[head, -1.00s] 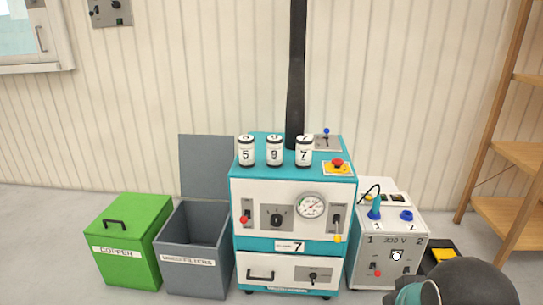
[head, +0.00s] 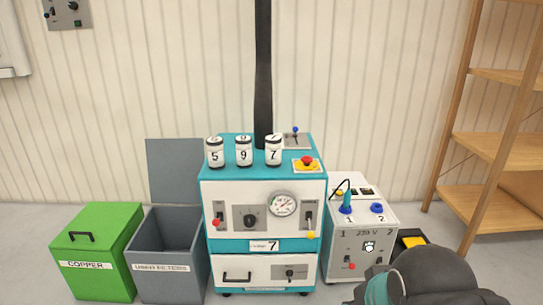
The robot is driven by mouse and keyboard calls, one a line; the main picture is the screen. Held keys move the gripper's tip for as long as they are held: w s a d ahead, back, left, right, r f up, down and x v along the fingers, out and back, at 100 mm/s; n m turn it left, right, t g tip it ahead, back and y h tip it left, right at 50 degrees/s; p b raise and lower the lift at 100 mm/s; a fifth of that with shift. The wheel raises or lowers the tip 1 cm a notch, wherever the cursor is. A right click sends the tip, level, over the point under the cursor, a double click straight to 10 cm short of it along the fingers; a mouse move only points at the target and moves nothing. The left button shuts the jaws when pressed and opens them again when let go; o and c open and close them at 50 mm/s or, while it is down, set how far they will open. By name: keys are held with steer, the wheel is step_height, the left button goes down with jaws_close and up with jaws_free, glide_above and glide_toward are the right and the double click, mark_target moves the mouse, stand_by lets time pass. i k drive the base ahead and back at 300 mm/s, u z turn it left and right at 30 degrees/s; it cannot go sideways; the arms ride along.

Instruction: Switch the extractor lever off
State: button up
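The teal and white extractor cabinet (head: 264,190) stands on the floor in the middle of the head view, with a black pipe (head: 263,75) rising from it. On its front are a red-knobbed lever (head: 216,222) at the left and a yellow-knobbed lever (head: 310,235) at the right; both knobs sit low on their plates. A blue-knobbed lever (head: 295,130) stands up on top at the back right. The lever labels are too small to read. My arm shows at the lower right, in front of the cabinets; my gripper is not in view.
Three numbered canisters (head: 244,151) and a red emergency button (head: 307,161) sit on the cabinet. A green copper bin (head: 98,245) and an open grey bin (head: 168,262) stand left. A white 230 V unit (head: 361,237) and wooden shelves (head: 500,122) stand right.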

mark_target(216, 222)
steer(key=k, duration=0.5)
steer(key=u, duration=0.9)
steer(key=i, duration=0.8)
steer(key=u, duration=0.25)
